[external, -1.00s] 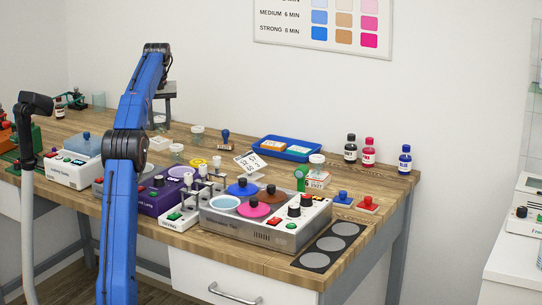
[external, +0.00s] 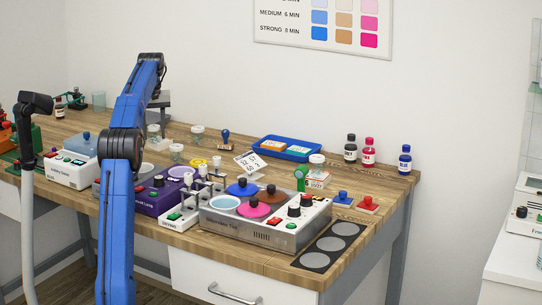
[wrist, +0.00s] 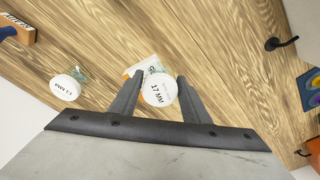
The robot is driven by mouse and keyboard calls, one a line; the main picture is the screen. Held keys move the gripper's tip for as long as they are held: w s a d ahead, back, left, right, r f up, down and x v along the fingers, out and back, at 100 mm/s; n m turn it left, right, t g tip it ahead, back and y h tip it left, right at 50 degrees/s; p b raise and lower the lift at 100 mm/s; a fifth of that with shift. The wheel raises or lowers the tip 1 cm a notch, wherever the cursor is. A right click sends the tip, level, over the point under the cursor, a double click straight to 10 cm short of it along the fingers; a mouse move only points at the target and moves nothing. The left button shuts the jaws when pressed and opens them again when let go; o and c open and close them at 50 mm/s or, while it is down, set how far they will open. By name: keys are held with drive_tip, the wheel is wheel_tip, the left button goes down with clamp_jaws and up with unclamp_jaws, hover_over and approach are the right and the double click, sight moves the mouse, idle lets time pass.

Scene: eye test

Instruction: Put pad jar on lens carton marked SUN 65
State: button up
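My gripper (wrist: 160,80) has its fingertips on either side of a clear jar with a white lid (wrist: 157,90), which reads 17 MM. The jar appears held between them. In the external view this jar (external: 153,130) is at the back left of the bench, below my gripper's dark end. A small white carton (external: 159,143) lies directly below the jar. In the wrist view the carton (wrist: 137,68) shows an orange edge and is mostly hidden behind the jar. Its marking cannot be read, and I cannot tell whether the jar touches it.
Another white-lidded jar (wrist: 64,88) stands close by, with a blue-handled stamp (wrist: 18,28) beyond it. A jar (external: 317,160) tops another carton (external: 316,180).

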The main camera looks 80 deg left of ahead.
sight(154, 126)
drive_tip(key=shift+o, duration=0.9)
wheel_tip(154, 126, up, 4)
drive_tip(key=shift+d+r, duration=0.15)
drive_tip(key=shift+r, duration=0.1)
drive_tip(key=shift+d+r, duration=0.15)
drive_tip(key=shift+r, duration=0.45)
